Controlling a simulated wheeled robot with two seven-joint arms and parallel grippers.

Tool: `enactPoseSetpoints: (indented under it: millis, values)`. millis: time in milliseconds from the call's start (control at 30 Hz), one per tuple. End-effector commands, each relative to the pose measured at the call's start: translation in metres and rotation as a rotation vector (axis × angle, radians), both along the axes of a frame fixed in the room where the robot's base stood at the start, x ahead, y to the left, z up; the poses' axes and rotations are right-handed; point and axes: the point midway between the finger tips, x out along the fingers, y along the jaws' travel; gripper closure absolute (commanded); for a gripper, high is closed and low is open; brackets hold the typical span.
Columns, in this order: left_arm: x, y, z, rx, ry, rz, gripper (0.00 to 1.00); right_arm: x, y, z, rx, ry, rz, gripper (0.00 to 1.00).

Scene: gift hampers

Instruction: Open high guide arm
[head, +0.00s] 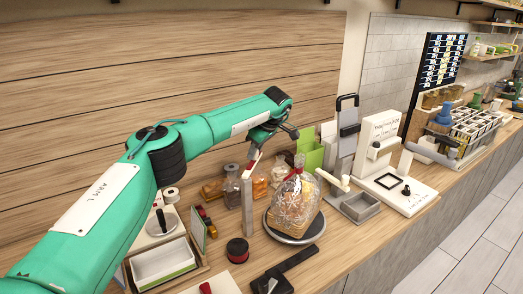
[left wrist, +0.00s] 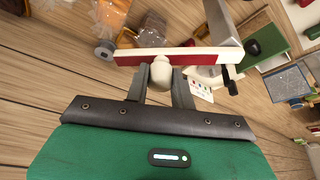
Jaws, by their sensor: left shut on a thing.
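The guide arm (head: 252,164) is a red and cream bar at the top of an upright post (head: 247,205), left of the wrapped hamper. In the left wrist view the bar (left wrist: 205,56) runs across above my fingers, with a cream knob (left wrist: 162,68) on its near side. My left gripper (head: 266,145) is at the bar, reaching down from above. In the left wrist view its fingers (left wrist: 163,80) are shut on the knob, one on each side. The hold is partly hidden in the head view. My right gripper is not in view.
A clear-wrapped hamper with a red tie (head: 294,205) stands on a dark round turntable (head: 318,228) right beside the post. A black-and-red spool (head: 238,250), a white tray (head: 160,265) and jars crowd the left. A white machine (head: 385,165) stands to the right.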

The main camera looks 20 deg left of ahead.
Motion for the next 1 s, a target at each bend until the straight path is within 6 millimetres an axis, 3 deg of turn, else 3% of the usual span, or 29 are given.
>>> enactPoseSetpoints:
  millis: [600,1000]
  values:
    - [-0.014,0.046,0.002,-0.001,-0.002,0.568,1.00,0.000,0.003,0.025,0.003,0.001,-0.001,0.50]
    - [-0.026,0.060,0.001,-0.002,-0.002,0.790,1.00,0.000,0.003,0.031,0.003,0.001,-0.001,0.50]
